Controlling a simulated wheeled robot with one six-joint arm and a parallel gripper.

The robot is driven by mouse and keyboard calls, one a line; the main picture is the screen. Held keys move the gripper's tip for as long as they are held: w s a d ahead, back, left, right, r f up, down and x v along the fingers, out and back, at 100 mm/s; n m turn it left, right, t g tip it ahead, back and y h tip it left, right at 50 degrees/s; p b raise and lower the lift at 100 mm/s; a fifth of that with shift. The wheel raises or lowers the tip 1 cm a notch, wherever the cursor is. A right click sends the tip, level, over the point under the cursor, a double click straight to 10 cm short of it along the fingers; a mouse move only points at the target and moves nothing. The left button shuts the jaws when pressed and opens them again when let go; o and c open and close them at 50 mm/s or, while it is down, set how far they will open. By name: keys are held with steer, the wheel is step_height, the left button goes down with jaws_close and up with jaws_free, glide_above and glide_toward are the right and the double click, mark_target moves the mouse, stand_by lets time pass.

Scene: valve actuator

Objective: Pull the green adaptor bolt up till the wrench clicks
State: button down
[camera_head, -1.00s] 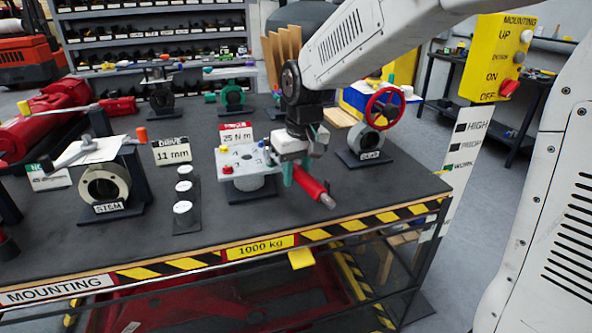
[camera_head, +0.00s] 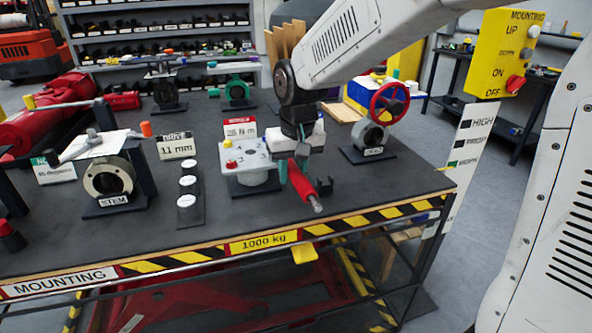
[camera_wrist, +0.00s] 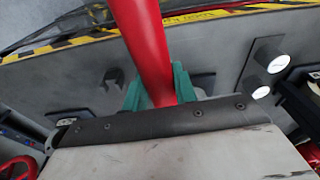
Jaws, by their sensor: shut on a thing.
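The adaptor (camera_head: 250,178) is a pale plate with coloured bolts on a round base, on the bench. My gripper (camera_head: 290,171) is just right of the plate, shut on the red wrench (camera_head: 302,185). The wrench's grey end points to the bench front; its head is hidden. In the wrist view, the teal fingers of my gripper (camera_wrist: 160,90) sit around the red wrench handle (camera_wrist: 148,45).
A dark bracket (camera_head: 325,187) stands close right of the wrench. Right of it is a red handwheel valve (camera_head: 372,135). Left of the adaptor are a strip of white discs (camera_head: 188,181) and the STEM stand (camera_head: 112,205). The bench front (camera_head: 180,226) is mostly clear.

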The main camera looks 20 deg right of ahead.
steer(key=shift+a+m, duration=0.3)
steer(key=shift+a, duration=0.1)
steer(key=shift+w+a+m, duration=0.1)
steer(key=shift+a+m, duration=0.8)
steer(key=shift+a, duration=0.15)
steer(key=shift+r, duration=0.1)
